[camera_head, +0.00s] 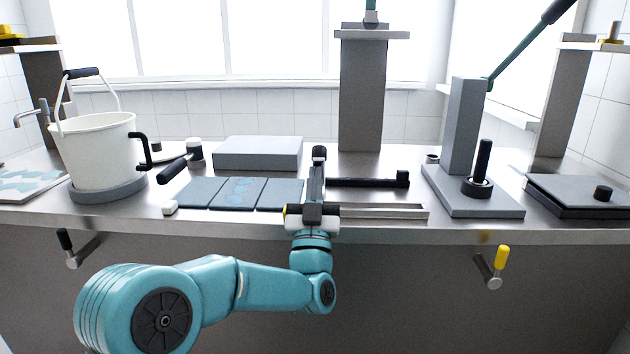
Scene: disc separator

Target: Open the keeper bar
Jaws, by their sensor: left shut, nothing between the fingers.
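A dark horizontal bar with a short upright block at its right end, probably the keeper bar (365,182), lies on the steel bench right of centre. My left gripper (319,155) reaches over the bench edge and points away from me. Its fingers are shut and empty. It is at the left end of the dark bar and covers that end; I cannot tell whether they touch. A long metal channel (385,212) lies along the bench front, just right of my left wrist. My right gripper is not in view.
Left of my gripper are flat grey-blue plates (240,193), a grey block (257,152), a black-handled part (180,167) and a white bucket (100,150). To the right stand a grey lever press (465,130) and a flat dark box (580,190). A grey column (362,95) rises behind.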

